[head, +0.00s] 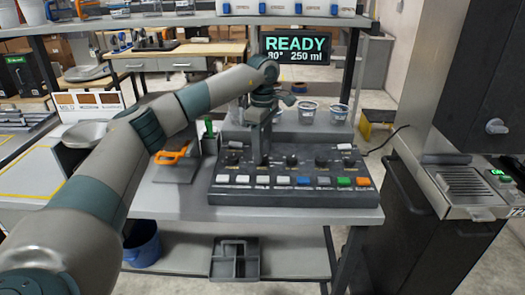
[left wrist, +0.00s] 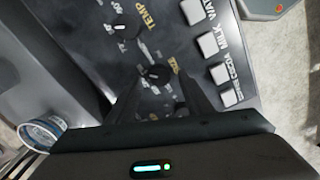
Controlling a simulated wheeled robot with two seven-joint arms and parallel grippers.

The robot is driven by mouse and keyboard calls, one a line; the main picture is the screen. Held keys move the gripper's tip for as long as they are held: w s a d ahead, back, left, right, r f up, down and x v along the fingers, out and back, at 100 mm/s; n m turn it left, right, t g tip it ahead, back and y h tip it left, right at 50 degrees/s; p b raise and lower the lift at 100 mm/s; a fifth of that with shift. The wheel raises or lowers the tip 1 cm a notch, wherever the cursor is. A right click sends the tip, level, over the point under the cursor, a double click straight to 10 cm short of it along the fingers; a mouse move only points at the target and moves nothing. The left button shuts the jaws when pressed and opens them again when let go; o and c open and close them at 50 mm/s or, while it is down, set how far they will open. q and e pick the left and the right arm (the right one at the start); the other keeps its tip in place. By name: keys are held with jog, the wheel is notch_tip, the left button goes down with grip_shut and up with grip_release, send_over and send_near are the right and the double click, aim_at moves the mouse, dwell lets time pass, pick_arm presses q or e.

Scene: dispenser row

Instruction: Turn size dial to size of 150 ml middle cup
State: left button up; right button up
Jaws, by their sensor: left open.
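The dark control panel (head: 290,196) stands on the bench with a row of black dials above a row of buttons. My left gripper (head: 262,155) points down over the panel's dial row, left of the middle. In the left wrist view its open fingers (left wrist: 160,92) reach toward a black dial (left wrist: 155,73), which lies between and just beyond the tips. I cannot tell whether they touch it. Another dial (left wrist: 126,31) is beside the word TEMP. The size lettering is not readable. The display (head: 297,46) reads READY, 80°, 250 ml. My right gripper is not in view.
Cups (head: 307,112) (head: 338,113) stand behind the panel; a cup also shows in the left wrist view (left wrist: 42,130). An orange-handled tool (head: 171,155) is left of the panel. A grey machine (head: 462,180) stands to the right.

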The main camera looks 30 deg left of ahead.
pick_arm(q)
jog(key=shift+f, duration=0.75)
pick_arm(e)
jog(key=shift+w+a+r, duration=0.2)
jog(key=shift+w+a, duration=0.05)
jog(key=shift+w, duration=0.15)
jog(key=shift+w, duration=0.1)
pick_arm(q)
jog(key=c, duration=1.1)
jog(key=shift+o, duration=0.2)
